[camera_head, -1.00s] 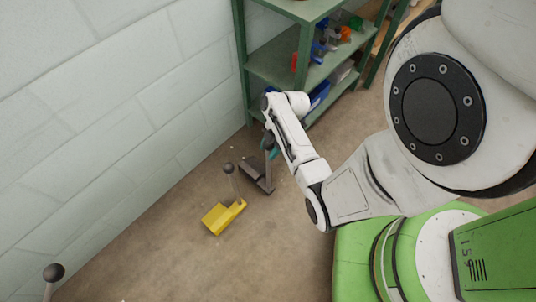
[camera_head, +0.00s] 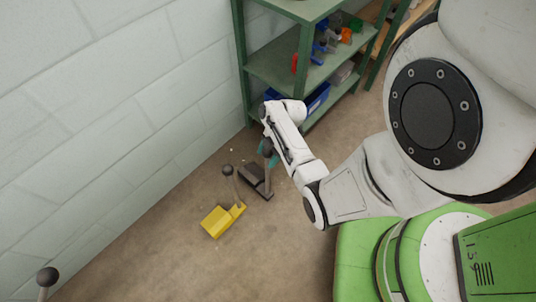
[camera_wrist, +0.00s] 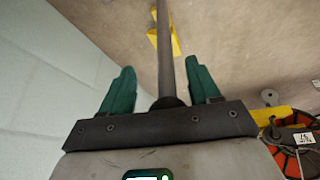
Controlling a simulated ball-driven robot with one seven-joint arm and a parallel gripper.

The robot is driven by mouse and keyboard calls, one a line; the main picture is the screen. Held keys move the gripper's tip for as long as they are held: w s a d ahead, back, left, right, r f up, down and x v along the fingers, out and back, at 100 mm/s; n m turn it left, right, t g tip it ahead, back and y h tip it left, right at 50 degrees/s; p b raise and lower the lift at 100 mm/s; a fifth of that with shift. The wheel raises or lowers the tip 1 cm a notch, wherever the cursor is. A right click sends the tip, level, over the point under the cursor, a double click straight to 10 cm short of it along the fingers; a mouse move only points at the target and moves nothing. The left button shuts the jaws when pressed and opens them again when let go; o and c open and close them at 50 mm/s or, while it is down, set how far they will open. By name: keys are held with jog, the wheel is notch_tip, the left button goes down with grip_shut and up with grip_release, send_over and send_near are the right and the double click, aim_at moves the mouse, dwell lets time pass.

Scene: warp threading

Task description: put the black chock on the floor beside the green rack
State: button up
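The black chock (camera_head: 257,181) stands on the floor in the head view, near the foot of the green rack (camera_head: 287,68) and a little in front of it. An upright post with a dark ball knob (camera_head: 267,147) rises from it. My gripper (camera_head: 268,152) is at this knob, partly hidden by my forearm. In the wrist view my gripper (camera_wrist: 161,84) has its two teal fingers spread, with the dark post (camera_wrist: 166,50) between them and a gap on each side. The knob sits close to the palm. The chock's body is not clear in the wrist view.
A yellow chock (camera_head: 217,220) with its own knobbed post stands just left of the black one. Another ball knob (camera_head: 47,277) shows at lower left. A block wall (camera_head: 110,110) runs along the left. A red-and-yellow reel (camera_wrist: 295,140) is at lower right in the wrist view.

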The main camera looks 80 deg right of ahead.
jog(key=shift+o, duration=0.5)
jog(key=shift+r, duration=0.1)
jog(key=p+v, duration=0.4)
jog(key=v, duration=0.8)
jog(key=w+a+r+m+g+h, duration=0.15)
jog(key=w+a+m, duration=0.3)
jog(key=a, duration=0.85)
jog(key=a+r+m+h, duration=0.1)
jog(key=a+r+m, duration=0.1)
jog(key=a+r, duration=0.2)
jog(key=s+a+r+m+g, duration=0.1)
jog(key=a+r+m, duration=0.2)
jog(key=a, duration=0.6)
jog(key=shift+s+r+h, duration=0.2)
jog(key=shift+r+h, duration=0.15)
jog(key=shift+r, duration=0.45)
